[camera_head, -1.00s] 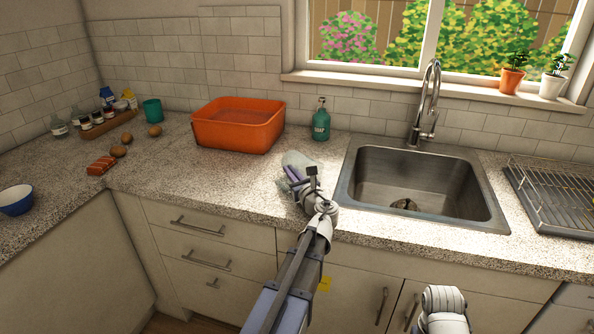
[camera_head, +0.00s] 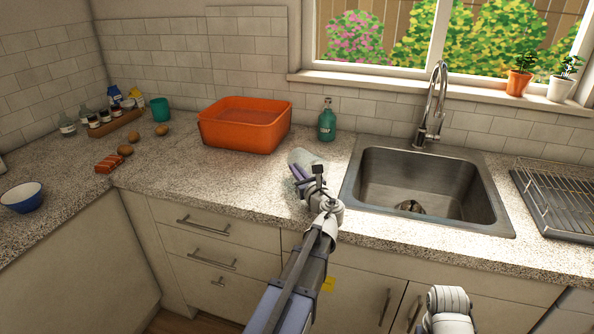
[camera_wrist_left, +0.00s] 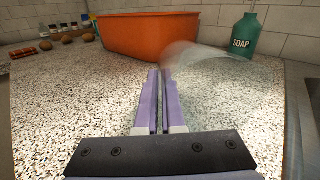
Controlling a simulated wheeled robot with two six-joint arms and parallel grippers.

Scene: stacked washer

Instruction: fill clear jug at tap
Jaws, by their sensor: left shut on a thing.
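The clear jug (camera_head: 300,157) is see-through and pale, on or just above the counter left of the sink; I cannot tell whether it touches. My left gripper (camera_head: 304,180) is shut on it. In the left wrist view the jug (camera_wrist_left: 195,58) shows faintly beyond the purple fingers (camera_wrist_left: 159,98), and its outline is hard to make out. The chrome tap (camera_head: 432,105) arches over the back of the steel sink (camera_head: 365,180), to the right of the jug. My right arm shows at the bottom right, but its gripper is out of view.
A green soap bottle (camera_head: 326,122) stands behind the jug, near the sink's back left corner. An orange basin (camera_head: 245,130) is at the back left. A wire dish rack (camera_head: 560,200) lies right of the sink.

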